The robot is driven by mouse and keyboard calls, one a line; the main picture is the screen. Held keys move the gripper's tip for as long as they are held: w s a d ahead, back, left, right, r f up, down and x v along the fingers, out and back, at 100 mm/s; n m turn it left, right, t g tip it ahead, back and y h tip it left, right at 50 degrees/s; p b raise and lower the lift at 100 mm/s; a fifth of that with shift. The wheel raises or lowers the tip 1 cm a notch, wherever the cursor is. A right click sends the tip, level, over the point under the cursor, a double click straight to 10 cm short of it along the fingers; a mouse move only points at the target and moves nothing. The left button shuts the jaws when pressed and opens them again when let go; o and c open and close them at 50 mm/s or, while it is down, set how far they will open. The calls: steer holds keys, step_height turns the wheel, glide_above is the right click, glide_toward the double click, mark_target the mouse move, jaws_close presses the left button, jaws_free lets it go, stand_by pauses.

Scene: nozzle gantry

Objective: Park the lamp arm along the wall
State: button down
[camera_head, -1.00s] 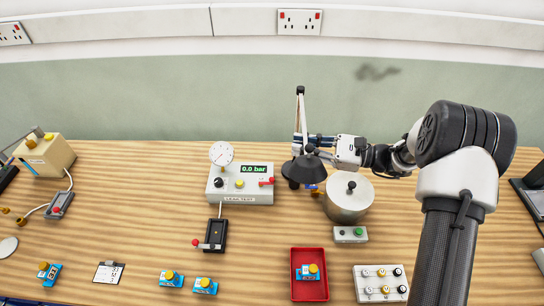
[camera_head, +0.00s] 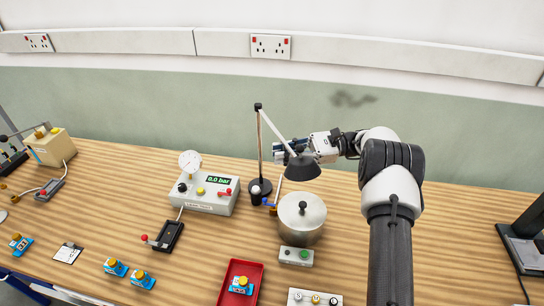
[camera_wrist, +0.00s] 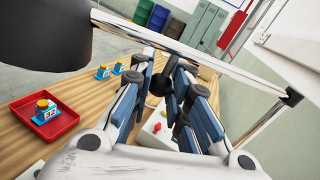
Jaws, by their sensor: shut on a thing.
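The desk lamp has an upright post (camera_head: 260,150) with a dark joint on top. Its pale lamp arm (camera_head: 273,127) slopes down from that joint towards the right, out from the wall, to a black shade (camera_head: 304,169). My gripper (camera_head: 281,149) reaches in from the right and is shut on the lamp arm, just above the shade. In the wrist view the lamp arm (camera_wrist: 225,68) crosses in front of my gripper (camera_wrist: 170,62), with the dark shade (camera_wrist: 45,30) at upper left. The exact contact is partly hidden.
A leak test box (camera_head: 203,196) with a gauge stands left of the lamp. A metal pot (camera_head: 302,222) stands close in front of the shade. A red tray (camera_head: 258,268) lies near the front. The green wall (camera_head: 150,105) behind the lamp is clear.

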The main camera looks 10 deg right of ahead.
stand_by(0.4)
steer(key=c, duration=1.8)
jaws_free()
steer(key=shift+o, duration=0.2)
